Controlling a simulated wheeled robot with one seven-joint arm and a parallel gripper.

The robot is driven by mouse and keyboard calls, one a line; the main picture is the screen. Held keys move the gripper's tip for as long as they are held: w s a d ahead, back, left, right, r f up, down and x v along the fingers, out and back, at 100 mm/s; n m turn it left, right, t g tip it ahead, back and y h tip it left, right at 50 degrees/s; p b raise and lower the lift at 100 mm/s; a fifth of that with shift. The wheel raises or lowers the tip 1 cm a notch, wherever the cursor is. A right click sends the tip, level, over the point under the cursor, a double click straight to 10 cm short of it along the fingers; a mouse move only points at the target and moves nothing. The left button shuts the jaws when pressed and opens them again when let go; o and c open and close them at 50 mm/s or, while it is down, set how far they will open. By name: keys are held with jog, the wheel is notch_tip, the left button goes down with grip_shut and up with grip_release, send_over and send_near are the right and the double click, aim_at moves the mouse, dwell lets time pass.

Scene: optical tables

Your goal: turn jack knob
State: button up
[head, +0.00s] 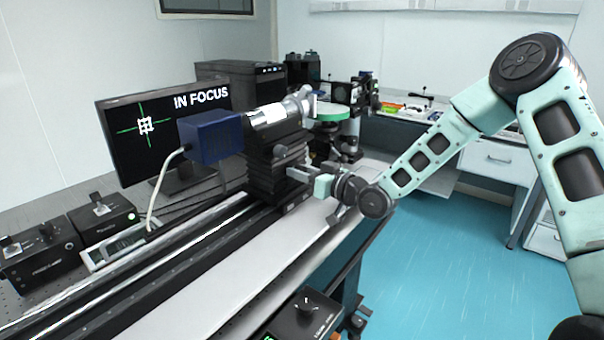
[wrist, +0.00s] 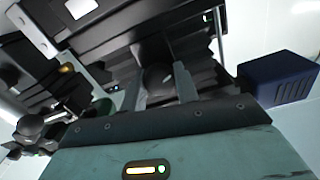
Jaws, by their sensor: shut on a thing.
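The black lab jack (head: 262,168) with ribbed, bellows-like sides stands on the rail at mid-picture in the head view. It carries a blue camera box (head: 212,137) and a silver lens tube (head: 268,115). My gripper (head: 292,173) reaches the jack's right side from the right. In the wrist view my two fingers (wrist: 161,76) lie on either side of a dark round knob (wrist: 157,76) and are shut on it. The knob is hidden in the head view. The blue box also shows in the wrist view (wrist: 278,80).
A monitor (head: 135,155) behind the jack reads "IN FOCUS" beside a green crosshair over a white pattern. A control box with a knob (head: 305,316) is at the front. Black boxes (head: 103,218) stand at left. Open floor (head: 450,265) lies at right.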

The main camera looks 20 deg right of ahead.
jog(key=o, duration=1)
jog(key=shift+c, duration=0.2)
jog(key=b+v, duration=0.3)
jog(key=v, duration=1.4)
jog(key=shift+s+d, duration=0.15)
jog(key=shift+s, duration=0.05)
